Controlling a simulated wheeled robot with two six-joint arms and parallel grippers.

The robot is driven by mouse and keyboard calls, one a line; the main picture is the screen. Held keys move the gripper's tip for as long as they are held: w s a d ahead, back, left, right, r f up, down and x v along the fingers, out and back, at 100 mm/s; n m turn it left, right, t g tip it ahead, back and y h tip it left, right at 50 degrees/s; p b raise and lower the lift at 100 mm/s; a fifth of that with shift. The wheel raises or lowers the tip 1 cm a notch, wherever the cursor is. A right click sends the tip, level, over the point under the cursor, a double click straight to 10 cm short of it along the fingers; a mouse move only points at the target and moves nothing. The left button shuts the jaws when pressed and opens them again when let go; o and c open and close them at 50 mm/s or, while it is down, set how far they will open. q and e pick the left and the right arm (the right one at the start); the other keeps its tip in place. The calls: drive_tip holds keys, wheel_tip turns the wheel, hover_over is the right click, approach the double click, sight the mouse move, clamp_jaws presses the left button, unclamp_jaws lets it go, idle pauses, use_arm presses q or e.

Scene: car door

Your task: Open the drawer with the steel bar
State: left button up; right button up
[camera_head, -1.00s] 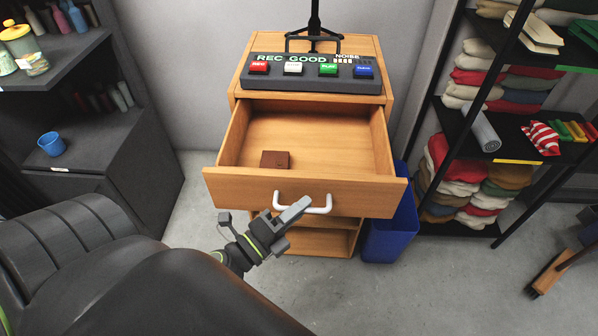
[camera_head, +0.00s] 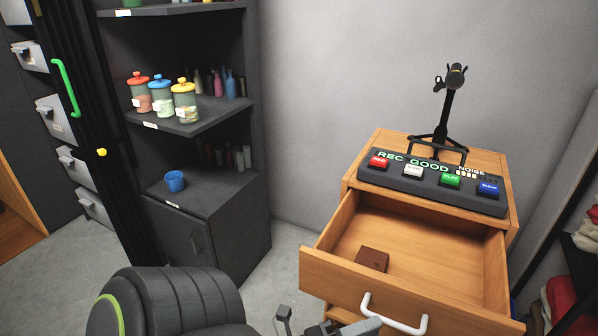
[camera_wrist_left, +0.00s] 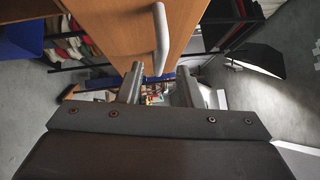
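The wooden drawer (camera_head: 400,296) is pulled well out of its cabinet. A brown box-like item (camera_head: 372,259) lies inside it. The pale steel bar handle (camera_head: 394,318) is on the drawer front; it also shows in the left wrist view (camera_wrist_left: 161,38). My left gripper (camera_head: 348,329) is at the bottom edge of the head view, close to the bar's left end and partly cut off. In the left wrist view its two fingers (camera_wrist_left: 160,87) are apart, with the bar's near end in line with the gap. I see no firm hold on the bar. My right gripper is not in view.
A button panel (camera_head: 434,182) and a small stand (camera_head: 440,130) are on the cabinet top. Dark shelves (camera_head: 205,122) with jars and a blue cup (camera_head: 175,181) stand left. A tall unit with a green handle (camera_head: 66,88) is further left. A cloth shelf (camera_head: 580,262) is right.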

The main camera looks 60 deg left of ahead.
use_arm(q)
drive_tip(key=b+v, duration=0.3)
drive_tip(key=v, duration=0.9)
drive_tip(key=shift+s, duration=0.4)
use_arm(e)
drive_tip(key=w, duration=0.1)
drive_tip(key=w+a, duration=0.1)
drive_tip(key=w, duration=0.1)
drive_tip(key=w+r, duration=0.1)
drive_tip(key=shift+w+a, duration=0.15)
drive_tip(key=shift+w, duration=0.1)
